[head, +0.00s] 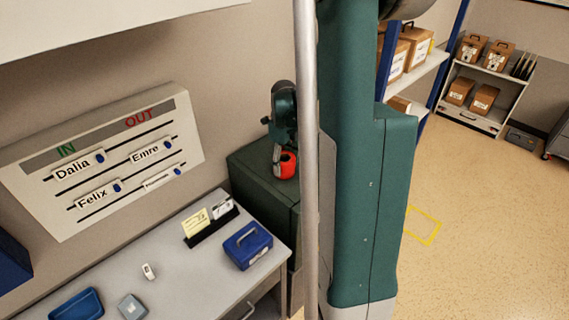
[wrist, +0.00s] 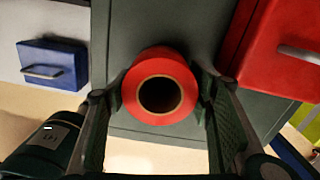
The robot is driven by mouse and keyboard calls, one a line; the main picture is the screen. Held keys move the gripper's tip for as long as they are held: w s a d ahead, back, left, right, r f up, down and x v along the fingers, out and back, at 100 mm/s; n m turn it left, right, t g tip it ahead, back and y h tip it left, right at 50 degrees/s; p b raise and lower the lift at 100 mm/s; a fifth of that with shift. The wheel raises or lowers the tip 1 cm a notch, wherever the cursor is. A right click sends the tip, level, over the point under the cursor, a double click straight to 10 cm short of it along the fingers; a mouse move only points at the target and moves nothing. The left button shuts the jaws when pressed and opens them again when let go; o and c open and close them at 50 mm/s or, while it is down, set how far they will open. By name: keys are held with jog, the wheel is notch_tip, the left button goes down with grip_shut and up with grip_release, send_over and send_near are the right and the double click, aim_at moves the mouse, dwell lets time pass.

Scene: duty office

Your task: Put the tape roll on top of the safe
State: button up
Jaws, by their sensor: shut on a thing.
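The tape roll (head: 285,165) is a red ring with a dark centre hole. In the wrist view the tape roll (wrist: 160,87) sits between the two fingers of my gripper (wrist: 161,95), which is shut on its sides. The safe (head: 249,174) is a dark green box beside the desk. In the head view my gripper (head: 283,150) holds the roll over the safe's top. The safe (wrist: 120,35) also fills much of the wrist view behind the roll. Whether the roll touches the top is unclear. My own column hides the safe's right side.
The grey desk (head: 180,268) left of the safe holds a blue cash box (head: 247,245), a card holder (head: 211,226) and a blue tray (head: 77,305). An in/out board (head: 105,162) is on the wall. A red box (wrist: 285,50) with a handle shows in the wrist view.

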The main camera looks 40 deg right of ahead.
aim_at(284, 158)
jog(key=shift+f, duration=0.2)
jog(key=o, duration=1)
jog(key=shift+r, duration=0.15)
jog(key=shift+r+b, duration=0.3)
jog(key=shift+r, duration=5.75)
